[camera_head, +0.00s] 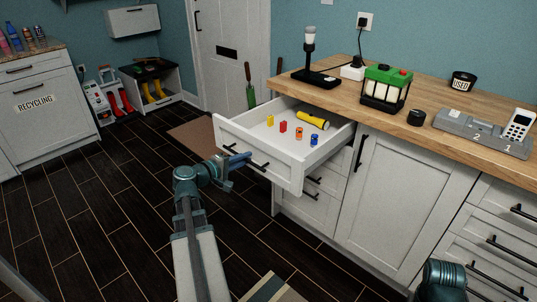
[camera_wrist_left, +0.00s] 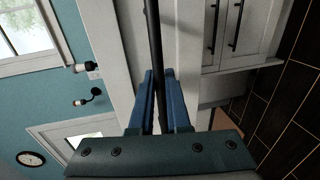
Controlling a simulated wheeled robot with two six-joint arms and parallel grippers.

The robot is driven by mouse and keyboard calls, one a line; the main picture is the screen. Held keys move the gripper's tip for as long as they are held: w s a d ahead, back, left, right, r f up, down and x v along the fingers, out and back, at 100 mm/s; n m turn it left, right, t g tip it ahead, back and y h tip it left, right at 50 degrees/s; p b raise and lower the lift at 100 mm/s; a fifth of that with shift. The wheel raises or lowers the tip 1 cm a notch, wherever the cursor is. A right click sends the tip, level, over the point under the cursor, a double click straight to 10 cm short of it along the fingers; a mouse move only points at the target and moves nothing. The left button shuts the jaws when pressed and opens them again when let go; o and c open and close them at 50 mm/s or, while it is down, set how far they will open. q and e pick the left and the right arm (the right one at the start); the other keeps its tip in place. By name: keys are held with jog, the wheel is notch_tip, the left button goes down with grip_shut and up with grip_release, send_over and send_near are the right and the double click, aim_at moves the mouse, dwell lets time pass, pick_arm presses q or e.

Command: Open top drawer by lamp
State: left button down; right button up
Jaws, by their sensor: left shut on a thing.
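The top drawer (camera_head: 240,143) below the lamp is pulled well out of the white cabinet, with its inside exposed. The lamp (camera_head: 309,44), white-topped on a black base, stands on the wooden counter above. In the left wrist view the handle (camera_wrist_left: 153,45) runs between the blue fingers of the gripper (camera_wrist_left: 156,88). A part of my right arm shows at the bottom right; its gripper is out of view.
The drawer holds a yellow flashlight (camera_head: 313,120) and several small coloured batteries. A green-topped lantern (camera_head: 385,88) stands on the counter. Closed drawers (camera_head: 322,188) lie below, a closed cabinet door (camera_head: 395,205) to the right. Dark floor (camera_head: 110,225) is clear to the left.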

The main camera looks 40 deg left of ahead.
pick_arm(q)
jog(key=s, duration=0.6)
pick_arm(e)
jog(key=shift+d, duration=0.55)
pick_arm(q)
jog(key=shift+s+a, duration=0.1)
jog(key=c, duration=0.9)
grip_release()
jog(key=s+r+p, duration=0.1)
jog(key=s, duration=0.8)
jog(key=s+r+p, duration=0.1)
jog(key=s, duration=0.3)
jog(key=shift+s+a+r+p, duration=0.25)
jog(key=shift+s+r+p, duration=0.05)
jog(key=shift+r+p, duration=0.05)
pick_arm(e)
notch_tip(320, 180, up, 3)
jog(key=shift+f, duration=0.15)
